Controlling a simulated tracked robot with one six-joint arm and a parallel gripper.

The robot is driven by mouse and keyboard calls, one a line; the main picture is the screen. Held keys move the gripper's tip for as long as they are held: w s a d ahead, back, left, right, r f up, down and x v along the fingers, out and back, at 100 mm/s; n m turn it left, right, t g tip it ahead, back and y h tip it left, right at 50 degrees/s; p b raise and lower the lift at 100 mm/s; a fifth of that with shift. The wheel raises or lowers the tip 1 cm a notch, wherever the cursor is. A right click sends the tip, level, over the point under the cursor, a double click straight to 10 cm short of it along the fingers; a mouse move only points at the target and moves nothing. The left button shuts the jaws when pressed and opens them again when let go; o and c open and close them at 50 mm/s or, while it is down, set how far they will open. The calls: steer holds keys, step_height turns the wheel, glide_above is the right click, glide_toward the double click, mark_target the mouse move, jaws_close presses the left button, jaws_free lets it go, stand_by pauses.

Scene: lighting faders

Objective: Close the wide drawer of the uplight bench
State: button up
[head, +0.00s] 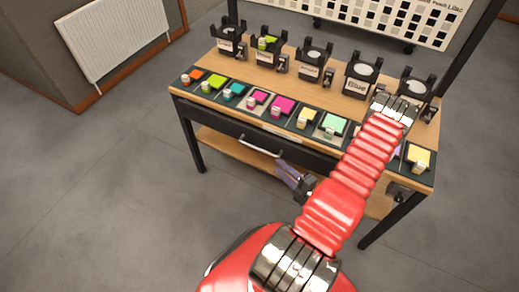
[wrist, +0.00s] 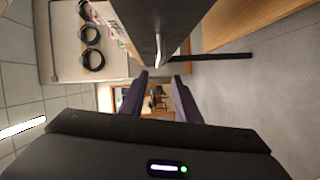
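The uplight bench (head: 185,92) has a wooden top and dark legs. Its wide drawer (head: 215,122) has a dark front under the top's front edge, with a pale bar handle (head: 260,148). How far the drawer stands out is hard to tell. My gripper (head: 281,168) has purple fingers just below and to the right of the handle, in front of the bench. In the wrist view my gripper (wrist: 160,76) has its fingers apart with nothing between them. The handle (wrist: 159,48) shows beyond the fingertips, near the line between them, on the dark drawer front (wrist: 145,15).
Several black lamp holders (head: 358,80) stand along the back of the top, with coloured swatches (head: 283,106) in front. A lower wooden shelf (head: 225,143) lies under the drawer. A white radiator (head: 115,35) is at the left wall. The floor (head: 90,190) at left is clear.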

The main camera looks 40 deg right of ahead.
mark_target(259, 149)
steer(key=shift+w, duration=0.15)
steer(key=shift+w+d+f, duration=0.1)
steer(key=shift+w+f, duration=0.05)
steer(key=shift+w, duration=2.1)
steer(key=shift+w+d+f, duration=0.1)
steer(key=shift+w+f, duration=0.1)
steer(key=shift+w, duration=2.05)
steer(key=shift+w+d+f, duration=0.1)
steer(key=shift+w+f, duration=0.05)
steer(key=shift+w, duration=2.1)
steer(key=shift+c, duration=0.4)
jaws_close()
